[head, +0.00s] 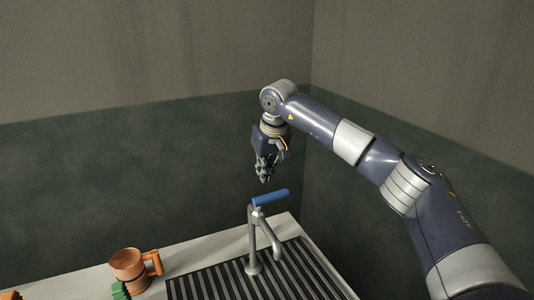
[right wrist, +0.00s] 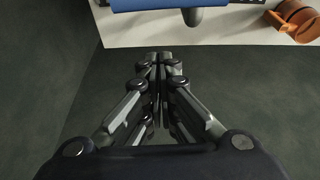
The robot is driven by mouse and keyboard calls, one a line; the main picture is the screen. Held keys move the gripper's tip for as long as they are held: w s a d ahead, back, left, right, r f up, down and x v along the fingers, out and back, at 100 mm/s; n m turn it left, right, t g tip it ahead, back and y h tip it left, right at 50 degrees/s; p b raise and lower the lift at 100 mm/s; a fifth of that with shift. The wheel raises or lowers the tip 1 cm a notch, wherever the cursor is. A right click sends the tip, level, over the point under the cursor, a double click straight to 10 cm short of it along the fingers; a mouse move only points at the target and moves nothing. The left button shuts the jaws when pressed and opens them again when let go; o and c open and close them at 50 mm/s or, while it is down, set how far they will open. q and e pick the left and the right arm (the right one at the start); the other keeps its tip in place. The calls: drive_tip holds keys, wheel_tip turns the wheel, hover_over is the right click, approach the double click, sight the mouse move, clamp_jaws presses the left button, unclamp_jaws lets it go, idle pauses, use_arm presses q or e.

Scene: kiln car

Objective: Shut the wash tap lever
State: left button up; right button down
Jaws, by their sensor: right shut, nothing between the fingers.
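The wash tap (head: 254,240) is a grey metal post with a curved spout, standing at the back of the counter. Its blue lever (head: 271,198) sits on top and points to the right, tilted slightly upward. In the right wrist view the blue lever (right wrist: 165,5) shows at the top edge, partly cut off. My right gripper (head: 265,179) is shut and empty, pointing down just above the lever, apart from it in the head view. In the right wrist view its fingertips (right wrist: 166,56) are together. My left gripper is not in view.
The pale counter (head: 205,254) has a dark slatted drain grate (head: 205,283) in front of the tap. An orange mug (head: 129,268) stands at the left, with a green object (head: 120,290) beside it. Walls meet in a corner behind the tap.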

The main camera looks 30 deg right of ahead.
sight(271, 200)
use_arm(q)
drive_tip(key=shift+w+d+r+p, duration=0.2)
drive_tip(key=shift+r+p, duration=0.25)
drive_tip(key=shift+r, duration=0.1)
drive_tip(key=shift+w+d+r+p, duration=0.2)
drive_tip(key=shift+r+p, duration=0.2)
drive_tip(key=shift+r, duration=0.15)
use_arm(e)
drive_tip(key=s, duration=0.1)
drive_tip(key=s+f, duration=0.1)
drive_tip(key=s, duration=0.1)
drive_tip(key=shift+s+f, duration=0.15)
drive_tip(key=shift+f, duration=0.15)
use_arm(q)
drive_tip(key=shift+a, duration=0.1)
use_arm(e)
drive_tip(key=shift+a, duration=0.1)
